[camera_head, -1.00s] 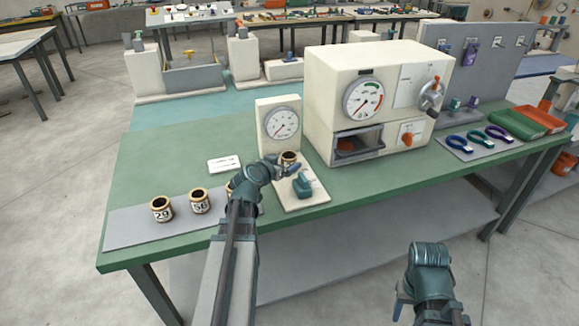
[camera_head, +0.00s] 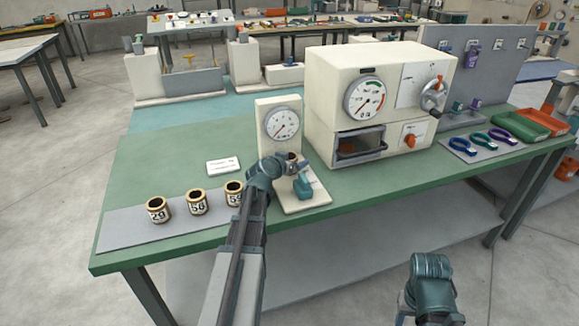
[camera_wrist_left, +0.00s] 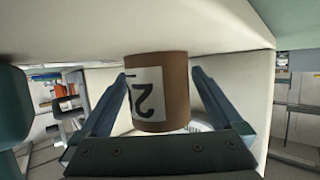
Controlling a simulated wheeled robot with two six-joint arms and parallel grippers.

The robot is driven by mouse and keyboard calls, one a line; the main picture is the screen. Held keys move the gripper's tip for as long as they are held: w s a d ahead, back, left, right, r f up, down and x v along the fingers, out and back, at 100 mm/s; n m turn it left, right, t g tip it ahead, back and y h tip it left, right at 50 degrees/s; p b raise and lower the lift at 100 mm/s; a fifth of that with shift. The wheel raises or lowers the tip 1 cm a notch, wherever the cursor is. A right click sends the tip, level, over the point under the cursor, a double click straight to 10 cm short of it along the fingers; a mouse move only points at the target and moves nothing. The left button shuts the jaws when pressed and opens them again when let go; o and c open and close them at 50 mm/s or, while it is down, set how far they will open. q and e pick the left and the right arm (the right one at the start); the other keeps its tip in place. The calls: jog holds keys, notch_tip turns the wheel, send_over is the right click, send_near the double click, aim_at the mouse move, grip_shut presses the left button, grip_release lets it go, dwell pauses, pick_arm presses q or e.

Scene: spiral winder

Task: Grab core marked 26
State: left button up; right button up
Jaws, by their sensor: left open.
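A brown core (camera_head: 293,156) stands at the gauge stand in the head view, partly hidden by my left gripper (camera_head: 287,164). In the left wrist view the core (camera_wrist_left: 176,92) is between the two open fingers (camera_wrist_left: 163,92), with visible gaps beside it. Its white label shows an upside-down 2 and part of another digit, too cut off to read. Three other cores stand on the grey mat (camera_head: 130,230): one marked 29 (camera_head: 158,211), one that looks like 56 (camera_head: 197,203), and one partly hidden (camera_head: 233,190). My right arm is low at right; its jaws cannot be made out.
The dial gauge (camera_head: 279,122) stands right behind the core. A teal-handled clamp (camera_head: 303,187) is in front on the same base. The large cream machine (camera_head: 372,95) is close at right. A white card (camera_head: 223,166) lies at left.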

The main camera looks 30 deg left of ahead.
pick_arm(q)
jog(key=shift+c, duration=0.3)
jog(key=c, duration=1.3)
jog(key=shift+c, duration=0.2)
jog(key=shift+r, duration=0.15)
